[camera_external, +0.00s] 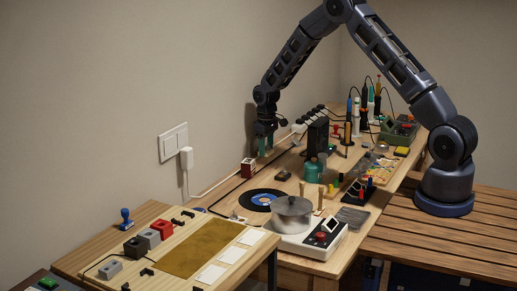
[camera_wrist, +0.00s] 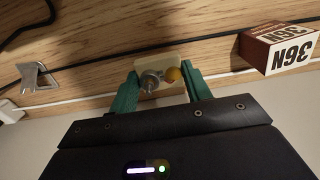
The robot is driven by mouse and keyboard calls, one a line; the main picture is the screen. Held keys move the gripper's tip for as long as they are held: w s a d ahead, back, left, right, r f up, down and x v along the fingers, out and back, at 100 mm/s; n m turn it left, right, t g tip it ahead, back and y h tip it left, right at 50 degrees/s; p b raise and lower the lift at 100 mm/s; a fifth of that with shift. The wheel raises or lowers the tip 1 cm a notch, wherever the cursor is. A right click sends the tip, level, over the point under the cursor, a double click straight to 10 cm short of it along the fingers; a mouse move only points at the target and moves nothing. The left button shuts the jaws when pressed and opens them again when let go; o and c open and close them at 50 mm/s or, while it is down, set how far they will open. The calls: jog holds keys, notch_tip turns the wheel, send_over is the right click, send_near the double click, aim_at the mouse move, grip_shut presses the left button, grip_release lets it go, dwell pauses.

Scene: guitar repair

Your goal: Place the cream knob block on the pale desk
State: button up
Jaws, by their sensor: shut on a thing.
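The cream knob block (camera_wrist: 148,88) shows in the wrist view between the two green fingers of my gripper (camera_wrist: 160,80), which are shut on it. A round metal knob and a yellow knob stand out on its face. In the external view my gripper (camera_external: 265,142) hangs by the wall above the back left of a pale wooden desk (camera_external: 268,173). The block is too small or hidden to make out there. The wrist view shows pale wood (camera_wrist: 85,95) behind the block; I cannot tell the gap between them.
A dark red box (camera_external: 248,168) stands left of my gripper, and it shows at the right of the wrist view (camera_wrist: 277,47). A cable runs along the wall side.

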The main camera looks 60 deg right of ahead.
jog(key=shift+f, duration=1.55)
jog(key=shift+f, duration=0.1)
jog(key=o, duration=1)
jog(key=shift+c, duration=0.2)
